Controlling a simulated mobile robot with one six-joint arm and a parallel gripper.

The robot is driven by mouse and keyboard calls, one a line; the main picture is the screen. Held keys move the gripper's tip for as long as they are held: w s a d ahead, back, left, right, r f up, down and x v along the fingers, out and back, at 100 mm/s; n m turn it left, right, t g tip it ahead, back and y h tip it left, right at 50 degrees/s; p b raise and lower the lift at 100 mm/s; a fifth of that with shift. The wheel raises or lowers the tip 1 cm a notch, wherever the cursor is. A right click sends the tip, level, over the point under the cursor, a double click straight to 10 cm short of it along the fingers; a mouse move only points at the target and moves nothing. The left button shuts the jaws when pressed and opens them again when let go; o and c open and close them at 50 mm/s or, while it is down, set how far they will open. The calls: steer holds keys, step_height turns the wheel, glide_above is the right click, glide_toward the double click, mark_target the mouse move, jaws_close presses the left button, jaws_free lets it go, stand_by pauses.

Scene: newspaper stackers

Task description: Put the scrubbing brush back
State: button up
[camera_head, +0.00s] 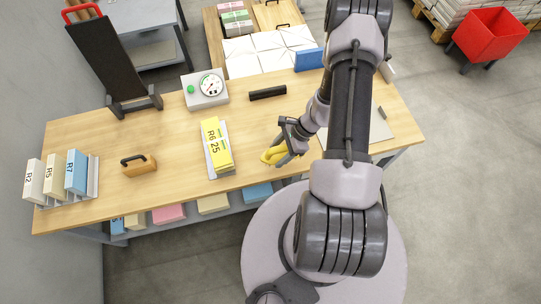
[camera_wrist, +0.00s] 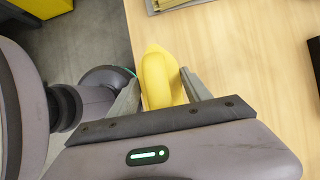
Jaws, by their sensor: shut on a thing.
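A tan block with a black arched handle (camera_head: 139,168), which looks like the scrubbing brush, sits on the left part of the wooden table (camera_head: 180,128). Its bristles cannot be made out. My gripper (camera_head: 285,152) is low over the table's front edge, well to the right of that block. It is shut on a yellow, rounded, banana-like thing (camera_head: 270,156), which also shows between the two fingers in the wrist view (camera_wrist: 158,77). The fingers hide part of its sides.
A yellow-spined stack marked R6 25 (camera_head: 216,145) stands between the block and my gripper. A dial scale (camera_head: 206,90), a black bar (camera_head: 267,92) and a tall dark stand (camera_head: 108,62) are farther back.

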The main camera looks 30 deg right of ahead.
steer(key=shift+w+a+f, duration=0.1)
steer(key=shift+w+a, duration=0.3)
steer(key=shift+w, duration=0.25)
steer(key=shift+w+a+f, duration=0.1)
steer(key=shift+w+a, duration=0.25)
steer(key=shift+w, duration=0.25)
step_height(320, 180, down, 4)
steer(key=shift+r+b, duration=0.2)
steer(key=shift+b, duration=0.9)
steer(key=shift+r, duration=0.15)
steer(key=o, duration=1.5)
steer(key=shift+c, duration=0.2)
